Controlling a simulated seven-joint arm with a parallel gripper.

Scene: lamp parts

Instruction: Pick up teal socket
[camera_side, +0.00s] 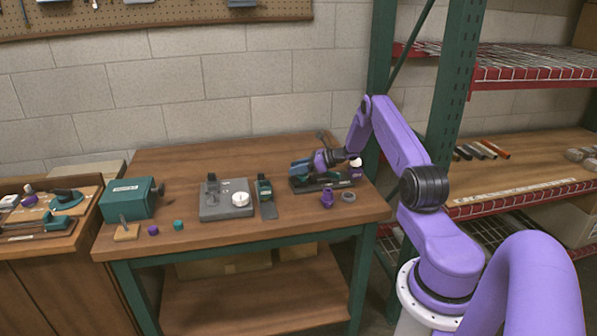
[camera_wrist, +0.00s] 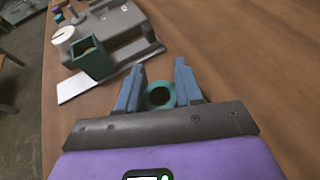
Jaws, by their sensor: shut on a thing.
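The teal socket (camera_wrist: 159,95) is a short ring with a dark round opening, seen between the two blue fingers of my gripper (camera_wrist: 158,72) in the wrist view. My gripper is shut on it. In the side view, my gripper (camera_side: 298,167) is over the right part of the bench, close to a dark tray (camera_side: 325,184). The socket cannot be made out there. I cannot tell whether the socket is clear of the surface below.
A teal open-topped holder (camera_wrist: 92,60) and a grey fixture with a white disc (camera_side: 225,200) stand left of my gripper. A purple part (camera_side: 327,198) and grey ring (camera_side: 348,196) lie in front. A teal box (camera_side: 128,198) stands left. The bench front is mostly clear.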

